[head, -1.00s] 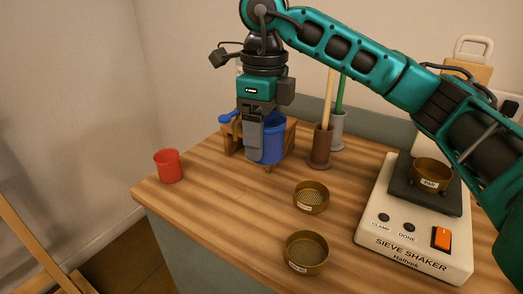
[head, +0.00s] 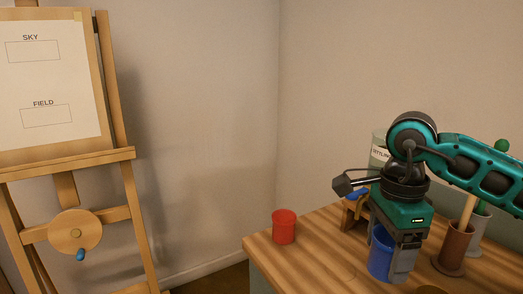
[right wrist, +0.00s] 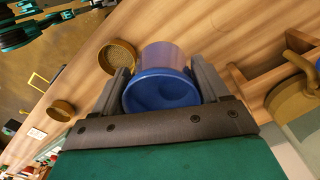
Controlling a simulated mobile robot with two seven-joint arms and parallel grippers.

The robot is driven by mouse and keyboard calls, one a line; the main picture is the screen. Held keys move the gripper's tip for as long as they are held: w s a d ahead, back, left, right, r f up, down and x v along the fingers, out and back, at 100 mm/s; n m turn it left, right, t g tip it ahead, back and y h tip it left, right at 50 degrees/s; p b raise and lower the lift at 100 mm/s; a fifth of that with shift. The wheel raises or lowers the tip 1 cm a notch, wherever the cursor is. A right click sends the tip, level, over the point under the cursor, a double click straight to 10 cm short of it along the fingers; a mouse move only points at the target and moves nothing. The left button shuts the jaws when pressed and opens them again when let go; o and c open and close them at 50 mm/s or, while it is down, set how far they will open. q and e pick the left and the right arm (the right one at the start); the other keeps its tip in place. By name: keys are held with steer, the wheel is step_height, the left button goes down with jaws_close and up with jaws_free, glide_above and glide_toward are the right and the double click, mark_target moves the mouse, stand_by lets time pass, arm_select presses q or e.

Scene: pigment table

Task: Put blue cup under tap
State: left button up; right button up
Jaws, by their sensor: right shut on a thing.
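My right gripper (head: 405,262) is shut on the blue cup (head: 380,255), with a finger in front of it in the head view. The right wrist view shows the blue cup (right wrist: 160,92) between the two fingers, its round blue opening facing the camera. The tap's blue handle (head: 357,194) is at a wooden stand (head: 350,217), behind and left of the cup. The cup is in front of the stand, apart from it. The tap's spout is not clear in the head view. My left gripper is not in view.
A red cup (head: 284,227) stands near the table's left corner. A brown holder (head: 455,248) with a wooden stick stands right of my gripper. Brass sieves (right wrist: 118,58) lie on the table in the wrist view. An easel (head: 125,215) stands at left, off the table.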

mark_target(381, 276)
steer(key=n, duration=0.1)
steer(key=f+n, duration=0.1)
steer(key=n, duration=0.1)
steer(key=f+n, duration=0.1)
steer(key=shift+s+a+f, duration=0.15)
steer(key=shift+s+f, duration=0.1)
steer(key=n, duration=0.1)
steer(key=f+n, duration=0.1)
steer(key=n, duration=0.1)
steer(key=f+n, duration=0.1)
steer(key=shift+s+a+f+n, duration=0.15)
steer(key=shift+s+a+n, duration=0.05)
steer(key=shift+s+n, duration=0.1)
steer(key=f+n, duration=0.1)
steer(key=n, duration=0.1)
steer(key=f+n, duration=0.1)
steer(key=n, duration=0.1)
steer(key=shift+s+a, duration=0.15)
steer(key=shift+s, duration=0.2)
steer(key=f+n, duration=0.1)
steer(key=n, duration=0.1)
steer(key=s+f+n, duration=0.1)
steer(key=n, duration=0.1)
steer(key=shift+a+f+n, duration=0.1)
steer(key=shift+a+n, duration=0.05)
steer(key=shift+n, duration=0.25)
steer(key=shift+w, duration=0.1)
